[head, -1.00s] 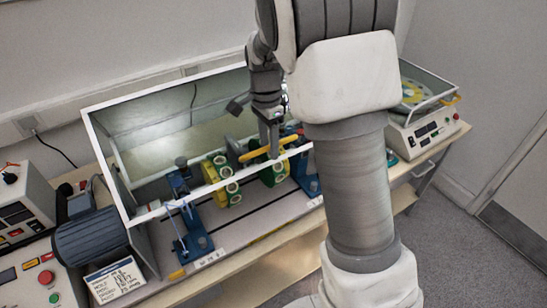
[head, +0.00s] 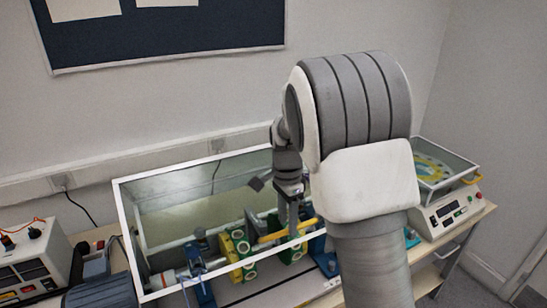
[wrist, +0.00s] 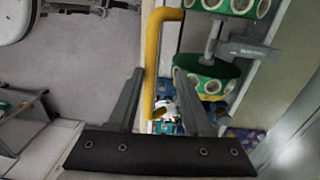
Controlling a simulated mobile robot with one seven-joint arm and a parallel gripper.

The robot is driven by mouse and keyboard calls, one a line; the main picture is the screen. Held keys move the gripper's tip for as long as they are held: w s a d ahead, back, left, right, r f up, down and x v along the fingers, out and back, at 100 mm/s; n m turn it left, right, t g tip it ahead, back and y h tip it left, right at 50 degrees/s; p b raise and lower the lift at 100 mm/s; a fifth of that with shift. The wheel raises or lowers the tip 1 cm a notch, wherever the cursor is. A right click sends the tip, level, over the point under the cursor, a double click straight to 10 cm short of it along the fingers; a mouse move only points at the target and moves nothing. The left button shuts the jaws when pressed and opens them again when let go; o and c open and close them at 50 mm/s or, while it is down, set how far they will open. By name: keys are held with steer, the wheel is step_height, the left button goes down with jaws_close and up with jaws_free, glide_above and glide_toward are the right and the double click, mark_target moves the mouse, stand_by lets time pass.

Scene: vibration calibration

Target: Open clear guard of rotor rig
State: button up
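The clear guard (head: 190,166) is a white-edged box over the rotor rig on the bench. It looks closed, with its front rail across the rig. A yellow handle (head: 271,237) is fixed along that rail. The rig under it has yellow and green rotor parts (head: 230,247) and blue supports. My gripper (head: 293,229) is at the handle, pointing down. In the wrist view, the handle (wrist: 151,65) lies between the two separated fingertips of my gripper (wrist: 158,73), closer to the left one. Gaps show on both sides, so the gripper looks open. My arm hides the guard's right part.
A motor (head: 100,292) sits at the guard's left end, beside a control box (head: 28,262). A white balancing unit with a clear cover (head: 450,208) stands at the bench's right end. A wall and dark noticeboard (head: 180,38) are behind. Floor is free at the right.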

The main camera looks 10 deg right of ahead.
steer(key=shift+w+a+r+p, duration=0.2)
steer(key=shift+w+r+p, duration=0.35)
steer(key=shift+r+p, duration=0.4)
steer(key=shift+w+a+r+p, duration=0.2)
steer(key=shift+w+r+p, duration=0.4)
steer(key=shift+r+p, duration=0.3)
steer(key=shift+w+a+r+p, duration=0.2)
steer(key=shift+w+r+p, duration=0.35)
steer(key=shift+r+p, duration=0.4)
steer(key=shift+w+r+b, duration=0.2)
steer(key=shift+b, duration=0.15)
steer(key=w+a+r, duration=0.1)
steer(key=w+r, duration=0.4)
steer(key=r, duration=0.4)
steer(key=shift+w+a, duration=0.25)
steer(key=shift+a, duration=0.15)
